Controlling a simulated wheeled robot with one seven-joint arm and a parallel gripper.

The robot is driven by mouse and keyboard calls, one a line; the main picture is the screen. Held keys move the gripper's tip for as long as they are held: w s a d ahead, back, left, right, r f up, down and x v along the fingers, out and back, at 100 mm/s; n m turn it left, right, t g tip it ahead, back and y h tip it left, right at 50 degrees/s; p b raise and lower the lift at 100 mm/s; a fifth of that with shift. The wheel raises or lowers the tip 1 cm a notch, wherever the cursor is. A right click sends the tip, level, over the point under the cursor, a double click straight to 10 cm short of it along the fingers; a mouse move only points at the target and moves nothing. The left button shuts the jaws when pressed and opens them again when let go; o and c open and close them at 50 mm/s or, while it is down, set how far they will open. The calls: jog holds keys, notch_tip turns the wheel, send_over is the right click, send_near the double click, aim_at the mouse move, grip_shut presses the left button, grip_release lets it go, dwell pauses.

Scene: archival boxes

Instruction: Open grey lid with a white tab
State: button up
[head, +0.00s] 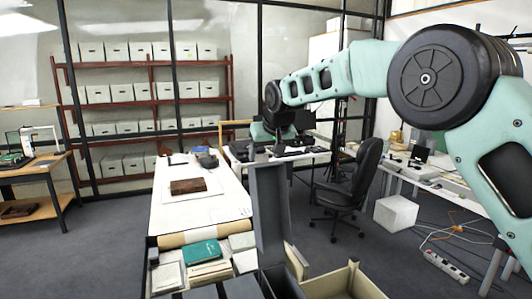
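A dark grey panel (268,208) stands upright at the front right end of the long white table. It looks like a raised lid above a dark grey box (283,284) at the bottom edge. No white tab is clearly visible on it, and the box is cut off by the frame. My arm reaches in from the right, and my gripper (268,148) is small and dark just above the top of the panel. I cannot tell whether it touches the panel, and its fingers blend into the dark background.
A cream open box (340,283) stands right of the grey one. A black office chair (352,185) and a white cube (395,213) stand to the right. Shelves of white boxes line the back.

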jog(key=b+v, duration=0.7)
jog(key=v, duration=1)
jog(key=shift+s, duration=0.2)
jog(key=shift+r, duration=0.1)
